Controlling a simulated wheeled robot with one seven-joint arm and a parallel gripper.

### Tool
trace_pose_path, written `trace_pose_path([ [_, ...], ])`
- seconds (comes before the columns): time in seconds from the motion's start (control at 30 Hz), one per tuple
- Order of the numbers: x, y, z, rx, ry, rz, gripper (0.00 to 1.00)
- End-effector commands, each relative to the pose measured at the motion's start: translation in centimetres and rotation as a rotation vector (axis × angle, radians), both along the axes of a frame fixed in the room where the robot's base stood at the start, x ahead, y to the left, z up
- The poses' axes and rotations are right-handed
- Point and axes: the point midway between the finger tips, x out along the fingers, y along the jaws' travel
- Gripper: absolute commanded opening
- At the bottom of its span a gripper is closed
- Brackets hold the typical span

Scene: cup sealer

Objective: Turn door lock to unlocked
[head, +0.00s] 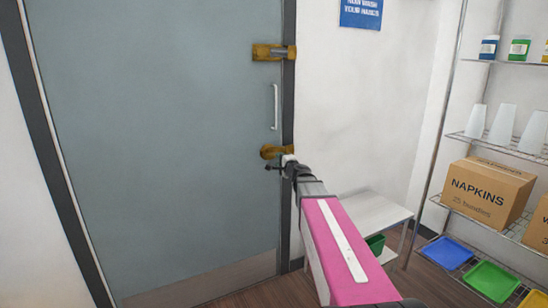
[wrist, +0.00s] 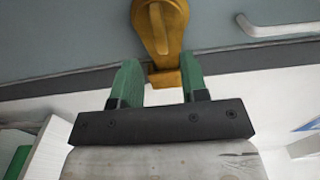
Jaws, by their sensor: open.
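A grey-blue door (head: 165,130) fills the left of the head view. A brass lock (head: 272,151) sits low at its right edge, below the white pull handle (head: 275,107). In the wrist view the rounded brass lock (wrist: 160,25) is at the top centre, and a narrower brass part extends down from it. My gripper (head: 277,164) is at the lower lock in the head view. In the wrist view my gripper (wrist: 159,78) is open, its green fingers on either side of the narrow brass part. I cannot tell whether they touch it.
A second brass latch (head: 273,52) is higher on the door edge. A low white table (head: 368,212) with a green bin (head: 376,244) stands right of the door. A wire shelf (head: 480,215) with a napkins box (head: 487,190), cups and trays is at the far right.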

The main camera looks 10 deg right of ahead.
Motion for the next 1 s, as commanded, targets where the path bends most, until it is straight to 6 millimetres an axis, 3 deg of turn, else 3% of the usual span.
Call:
trace_pose_path([
  [0.03, 1.3, 0.3, 0.0, 0.0, 0.0, 0.001, 0.4],
  [0.3, 5.6, 1.7, 0.0, 0.0, 0.0, 0.001, 0.4],
  [0.7, 6.5, 2.1, 0.0, 0.0, 0.0, 0.001, 0.4],
  [0.73, 6.5, 2.1, 0.0, 0.0, 0.0, 0.001, 0.37],
  [0.83, 6.5, 2.1, 0.0, 0.0, 0.0, 0.001, 0.05],
  [0.87, 6.5, 2.1, 0.0, 0.0, 0.0, 0.001, 0.0],
  [1.0, 6.5, 2.1, 0.0, -0.001, 0.0, 0.001, 0.0],
])
